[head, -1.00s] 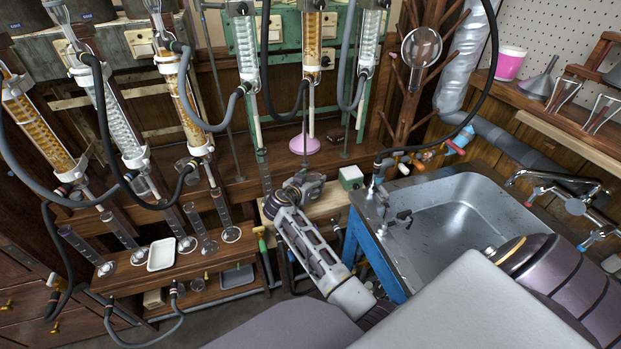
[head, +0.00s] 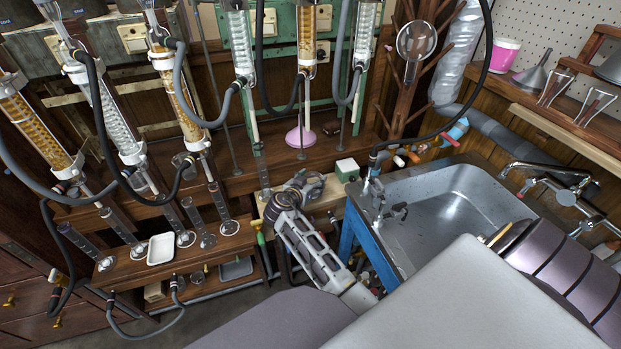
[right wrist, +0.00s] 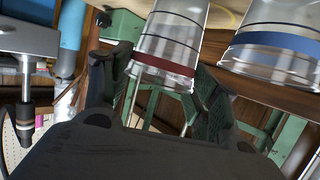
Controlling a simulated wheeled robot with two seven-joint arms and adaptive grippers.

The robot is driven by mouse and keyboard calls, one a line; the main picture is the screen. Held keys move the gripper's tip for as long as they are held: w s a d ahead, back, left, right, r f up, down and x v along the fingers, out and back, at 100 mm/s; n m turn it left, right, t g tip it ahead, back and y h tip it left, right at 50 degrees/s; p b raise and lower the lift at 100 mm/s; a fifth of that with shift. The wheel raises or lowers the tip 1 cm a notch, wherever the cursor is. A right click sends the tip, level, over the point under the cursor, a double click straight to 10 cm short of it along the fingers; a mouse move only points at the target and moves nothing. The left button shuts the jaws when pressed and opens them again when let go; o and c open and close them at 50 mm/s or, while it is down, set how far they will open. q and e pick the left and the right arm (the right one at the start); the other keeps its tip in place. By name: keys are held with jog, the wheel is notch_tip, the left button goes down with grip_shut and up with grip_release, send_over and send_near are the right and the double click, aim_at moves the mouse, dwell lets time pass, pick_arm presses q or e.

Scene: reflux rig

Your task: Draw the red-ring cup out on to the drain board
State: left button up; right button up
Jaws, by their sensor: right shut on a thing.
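My right gripper (head: 293,195) is by the pale wooden board (head: 325,207), left of the sink, in the head view. In the right wrist view the right gripper (right wrist: 160,72) is shut on the clear red-ring cup (right wrist: 166,48), with one dark finger on each side near its red band. A blue-ring cup (right wrist: 275,48) stands close beside it on the right, apart from the held cup. The right wrist picture looks turned over. I cannot make out the cups in the head view. I cannot tell for sure which surface is the drain board. My left gripper is out of view.
A white-and-green box (head: 347,169) sits on the pale board right of the gripper. The steel sink (head: 440,205) with its taps is to the right. A wooden stand (head: 185,262) with glass tubes is to the left. Black and grey hoses hang above.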

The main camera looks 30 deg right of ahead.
jog(key=shift+s+a+p, duration=0.2)
jog(key=shift+s+p, duration=0.05)
jog(key=shift+s, duration=0.6)
jog(key=shift+s+a+p, duration=0.2)
jog(key=shift+s, duration=0.6)
